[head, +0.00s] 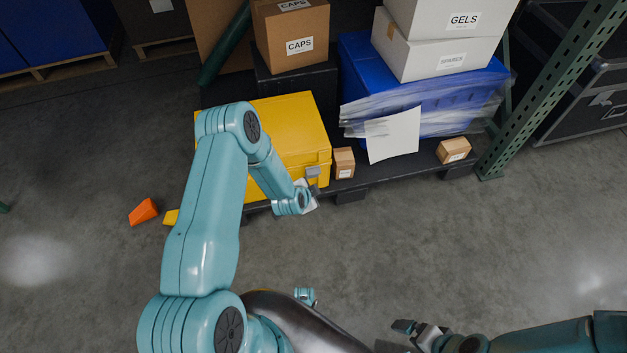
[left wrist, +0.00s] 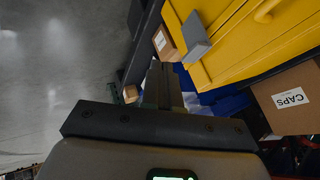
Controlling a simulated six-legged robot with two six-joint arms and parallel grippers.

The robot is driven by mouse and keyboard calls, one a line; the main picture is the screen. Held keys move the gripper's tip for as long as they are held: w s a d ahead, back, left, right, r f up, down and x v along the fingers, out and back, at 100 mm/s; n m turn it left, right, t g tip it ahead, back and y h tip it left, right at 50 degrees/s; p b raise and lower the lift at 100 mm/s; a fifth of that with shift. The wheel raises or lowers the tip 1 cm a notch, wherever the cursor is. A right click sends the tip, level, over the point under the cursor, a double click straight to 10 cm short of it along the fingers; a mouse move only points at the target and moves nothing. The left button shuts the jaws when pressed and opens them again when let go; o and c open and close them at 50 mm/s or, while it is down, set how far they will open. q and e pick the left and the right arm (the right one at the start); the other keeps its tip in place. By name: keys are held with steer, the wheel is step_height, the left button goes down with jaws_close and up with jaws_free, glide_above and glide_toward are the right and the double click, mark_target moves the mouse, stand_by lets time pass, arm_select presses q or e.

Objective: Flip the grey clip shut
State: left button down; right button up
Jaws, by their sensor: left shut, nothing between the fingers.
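The yellow tote (head: 296,122) stands on a dark pallet, with a grey clip (head: 313,171) on its front near the right corner. In the left wrist view the grey clip (left wrist: 196,38) is a block standing out from the yellow wall; I cannot tell how far it is swung. My left gripper (left wrist: 165,72) is shut and empty, its fingers just beside the clip in that view, with no clear contact. In the head view my left wrist hides most of that gripper (head: 309,198). My right gripper (head: 403,334) is low at the bottom, far from the tote; its opening is unclear.
Small cardboard boxes (head: 344,162) (head: 454,150) sit on the pallet's front edge, one just right of the clip. A wrapped blue tote (head: 440,108) carries white boxes. A green rack post (head: 545,85) stands right. Orange wedge (head: 143,212) lies left. Front floor is clear.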

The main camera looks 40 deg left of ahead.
mark_target(315, 173)
arm_select(q)
steer(key=w+a+f+b, duration=0.2)
steer(key=w+a+f, duration=0.1)
steer(key=w, duration=0.3)
steer(key=shift+w+a+f, duration=0.25)
steer(key=shift+a+f, duration=0.1)
steer(key=shift+f, duration=0.15)
steer(key=shift+w+a+r+b, duration=0.45)
steer(key=shift+w+a+b, duration=0.1)
steer(key=shift+b, duration=0.15)
steer(key=shift+w+a+r, duration=0.2)
steer(key=shift+a+r, duration=0.05)
steer(key=shift+a, duration=0.1)
